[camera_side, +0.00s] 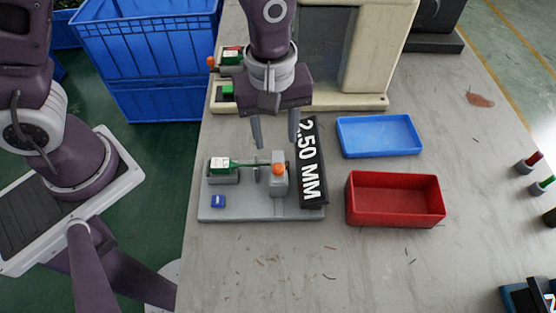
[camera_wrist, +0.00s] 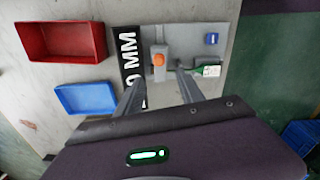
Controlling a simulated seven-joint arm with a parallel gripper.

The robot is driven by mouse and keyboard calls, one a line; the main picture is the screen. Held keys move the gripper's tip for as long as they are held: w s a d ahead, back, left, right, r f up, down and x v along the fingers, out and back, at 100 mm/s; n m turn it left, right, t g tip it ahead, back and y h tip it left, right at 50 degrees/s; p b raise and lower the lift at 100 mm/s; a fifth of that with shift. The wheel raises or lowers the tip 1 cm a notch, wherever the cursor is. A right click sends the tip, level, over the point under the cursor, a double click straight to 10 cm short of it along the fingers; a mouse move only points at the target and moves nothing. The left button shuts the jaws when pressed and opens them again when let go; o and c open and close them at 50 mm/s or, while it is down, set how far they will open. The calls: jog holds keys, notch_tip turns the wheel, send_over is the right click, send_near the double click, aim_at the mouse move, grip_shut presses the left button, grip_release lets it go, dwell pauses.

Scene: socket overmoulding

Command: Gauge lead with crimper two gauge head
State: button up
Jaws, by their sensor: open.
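A grey gauge fixture (camera_side: 240,208) stands on the bench beside a black display (camera_side: 312,165) reading 2.50 MM. A green-bodied lead with a white label (camera_side: 219,163) rests on a small grey block at its left, its dark wire running right towards an upright grey gauge head (camera_side: 279,185) with an orange ball on it. In the wrist view the gauge head (camera_wrist: 160,50) and labelled lead (camera_wrist: 208,71) show past the fingers. Whether the wire tip sits in the gauge head is unclear. My gripper (camera_side: 276,143) is open and empty, above and slightly behind the wire and gauge head.
A blue tray (camera_side: 378,136) and a red bin (camera_side: 394,200) stand empty right of the display. A beige machine (camera_side: 350,100) stands behind, with another green part (camera_side: 227,90) at its left. A small blue block (camera_side: 218,201) sits on the fixture. The front bench is mostly clear.

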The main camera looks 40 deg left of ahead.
aim_at(279, 167)
jog(key=shift+n, duration=0.4)
jog(key=f, duration=0.6)
jog(key=d+f, duration=0.1)
jog(key=f, duration=0.2)
jog(key=shift+s+f, duration=0.1)
jog(key=shift+f, duration=0.2)
jog(key=shift+c, duration=0.5)
grip_shut()
